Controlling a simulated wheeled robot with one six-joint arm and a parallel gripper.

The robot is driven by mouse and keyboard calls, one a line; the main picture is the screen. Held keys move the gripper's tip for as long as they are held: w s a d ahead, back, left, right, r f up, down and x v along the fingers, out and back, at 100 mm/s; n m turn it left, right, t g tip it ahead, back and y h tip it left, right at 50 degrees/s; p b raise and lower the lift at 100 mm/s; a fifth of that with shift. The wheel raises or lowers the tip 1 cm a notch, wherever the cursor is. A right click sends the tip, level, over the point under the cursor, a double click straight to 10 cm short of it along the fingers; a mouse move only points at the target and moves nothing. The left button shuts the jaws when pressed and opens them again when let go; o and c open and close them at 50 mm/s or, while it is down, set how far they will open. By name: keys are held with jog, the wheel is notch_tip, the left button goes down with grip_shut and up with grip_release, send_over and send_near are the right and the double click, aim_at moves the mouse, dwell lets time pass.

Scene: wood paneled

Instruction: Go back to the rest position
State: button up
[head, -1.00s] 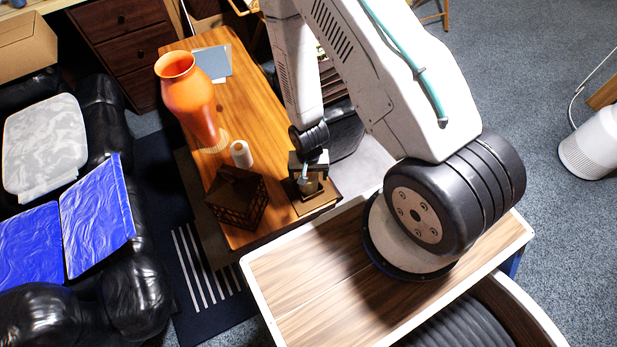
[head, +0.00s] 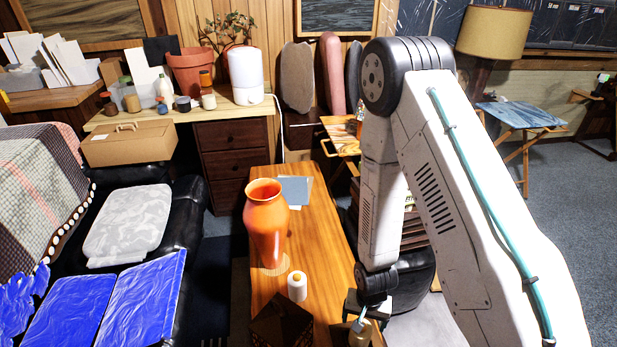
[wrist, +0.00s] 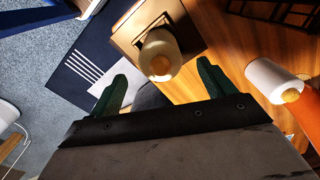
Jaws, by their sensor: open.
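My gripper (wrist: 162,88) is open in the wrist view, its two dark green fingers spread apart. A cream, round-topped object (wrist: 160,50) on a square brown base shows beyond and between the fingertips. I see no finger closed on it. In the head view my gripper (head: 358,318) hangs low over the near right part of the wooden table (head: 318,240). The tan object (head: 360,336) shows just below it, partly cut off by the frame's bottom edge. My arm reaches down from the upper right.
An orange vase (head: 266,225), a white spool (head: 297,286) and a dark lattice box (head: 282,325) stand on the table left of my gripper. A black sofa (head: 185,215) is at left, a drawer cabinet (head: 232,150) behind. Grey floor (head: 560,190) is open at right.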

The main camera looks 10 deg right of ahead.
jog(key=s+r+n+g, duration=0.2)
jog(key=s+g, duration=0.1)
jog(key=s, duration=0.2)
notch_tip(320, 180, up, 27)
jog(key=s+d+n+g, duration=0.1)
jog(key=n, duration=0.2)
jog(key=s+d+r+t, duration=0.1)
jog(key=s+r, duration=0.3)
jog(key=r, duration=0.5)
jog(key=s+r+t, duration=0.4)
jog(key=r, duration=0.6)
jog(key=shift+d, duration=0.35)
